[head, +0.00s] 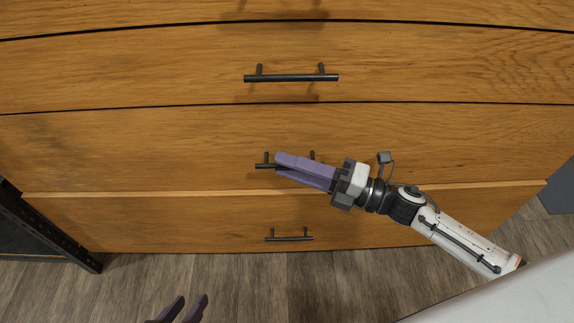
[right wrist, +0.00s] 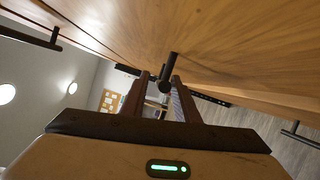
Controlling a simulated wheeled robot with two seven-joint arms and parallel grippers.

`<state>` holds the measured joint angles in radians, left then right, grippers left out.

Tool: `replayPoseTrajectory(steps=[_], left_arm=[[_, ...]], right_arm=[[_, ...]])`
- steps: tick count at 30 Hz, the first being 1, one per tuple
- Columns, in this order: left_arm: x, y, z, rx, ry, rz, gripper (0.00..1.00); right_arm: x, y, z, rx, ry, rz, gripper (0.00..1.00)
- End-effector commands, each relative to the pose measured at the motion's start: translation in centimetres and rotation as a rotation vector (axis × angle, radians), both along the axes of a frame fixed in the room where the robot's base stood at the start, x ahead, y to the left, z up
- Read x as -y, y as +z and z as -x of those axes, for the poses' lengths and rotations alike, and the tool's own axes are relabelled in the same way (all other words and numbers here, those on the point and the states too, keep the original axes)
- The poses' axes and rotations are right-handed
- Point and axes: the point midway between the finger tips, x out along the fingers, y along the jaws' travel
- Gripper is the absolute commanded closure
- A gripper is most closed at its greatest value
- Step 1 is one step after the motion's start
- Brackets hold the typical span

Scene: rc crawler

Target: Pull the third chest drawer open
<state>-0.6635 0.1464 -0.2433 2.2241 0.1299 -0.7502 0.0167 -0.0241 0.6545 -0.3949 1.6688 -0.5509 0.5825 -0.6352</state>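The wooden chest fills the head view. Its third drawer (head: 130,150) has a dark bar handle (head: 262,165), partly hidden behind my right gripper. My right gripper (head: 278,163) reaches this handle from the right with its purple fingers. In the right wrist view the handle (right wrist: 170,68) lies between the fingertips (right wrist: 160,78), close to the right-hand finger, with a small gap to the other. The drawer front looks flush with the one above. My left gripper (head: 185,308) is open and empty at the bottom edge, well below the chest.
Another handle (head: 290,77) is on the drawer above, and one (head: 289,237) on the bottom drawer. A dark metal frame (head: 50,235) stands at the left. Wooden floor (head: 240,285) shows in front of the chest.

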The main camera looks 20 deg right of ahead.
Motion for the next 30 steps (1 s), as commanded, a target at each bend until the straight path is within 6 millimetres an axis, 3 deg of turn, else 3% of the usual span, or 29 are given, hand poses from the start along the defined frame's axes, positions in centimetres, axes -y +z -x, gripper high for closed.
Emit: replayPoseTrajectory(steps=[11,17,30], left_arm=[[0.1,0.0,0.0,-0.004,-0.004,0.000,0.69],[0.1,0.0,0.0,-0.003,-0.003,0.001,0.69],[0.1,0.4,-0.2,0.007,-0.001,0.001,0.69]], right_arm=[[-0.7,0.1,-0.5,-0.001,0.000,-0.001,0.72],[-0.7,0.1,-0.5,-0.001,0.000,-0.001,1.00],[-1.4,0.1,0.1,-0.002,0.011,-0.001,1.00]])
